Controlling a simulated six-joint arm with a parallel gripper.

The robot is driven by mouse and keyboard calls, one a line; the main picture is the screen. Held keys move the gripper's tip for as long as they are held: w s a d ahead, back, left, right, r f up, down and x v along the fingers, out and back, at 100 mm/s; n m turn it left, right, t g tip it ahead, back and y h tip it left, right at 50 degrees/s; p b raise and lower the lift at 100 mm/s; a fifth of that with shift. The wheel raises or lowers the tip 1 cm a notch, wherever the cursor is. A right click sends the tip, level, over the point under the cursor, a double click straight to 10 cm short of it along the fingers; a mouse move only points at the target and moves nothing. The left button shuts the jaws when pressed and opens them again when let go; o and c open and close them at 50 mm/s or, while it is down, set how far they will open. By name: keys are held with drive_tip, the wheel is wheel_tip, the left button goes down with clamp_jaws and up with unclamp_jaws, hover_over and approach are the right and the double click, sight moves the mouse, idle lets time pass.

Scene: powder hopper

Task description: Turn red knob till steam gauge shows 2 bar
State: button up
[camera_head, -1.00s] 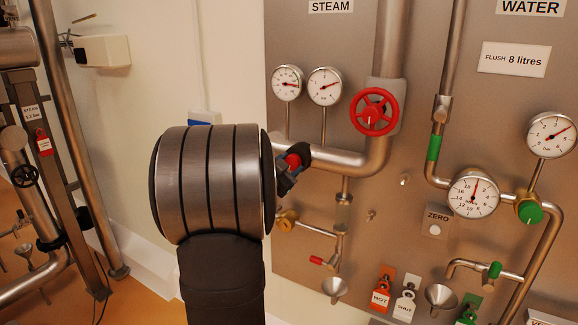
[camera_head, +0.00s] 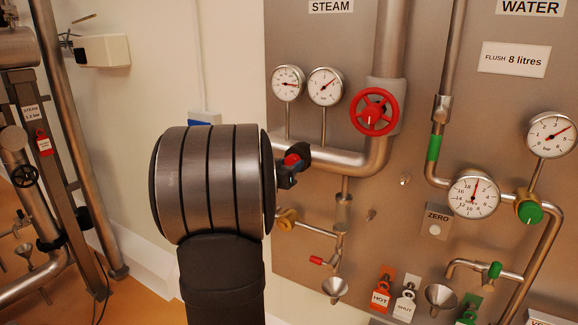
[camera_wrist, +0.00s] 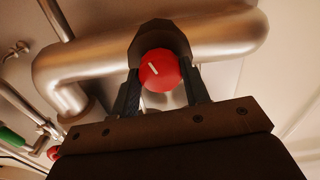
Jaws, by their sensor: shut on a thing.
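The red knob (camera_wrist: 160,69) sits on a dark collar against the bent steam pipe. It has a white pointer line, tilted in the wrist view. My gripper (camera_wrist: 162,84) is shut on it, one finger on each side. In the head view the red knob (camera_head: 291,159) is partly hidden by my gripper (camera_head: 292,166). Two small round gauges stand above the pipe under the STEAM sign: the left gauge (camera_head: 288,83) and the right gauge (camera_head: 325,86), which is marked bar. The right gauge's needle points up and right; its exact reading is too small to tell.
A red handwheel (camera_head: 374,112) is on the steam pipe (camera_head: 335,157) to the right. The WATER side has a green knob (camera_head: 529,213) and gauges. Hanging tags (camera_head: 381,298) and a funnel (camera_head: 335,288) are below. My wrist hides part of the panel's left edge.

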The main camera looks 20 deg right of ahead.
idle(0.3)
drive_tip(key=o, duration=1)
drive_tip(key=shift+v, duration=8.75)
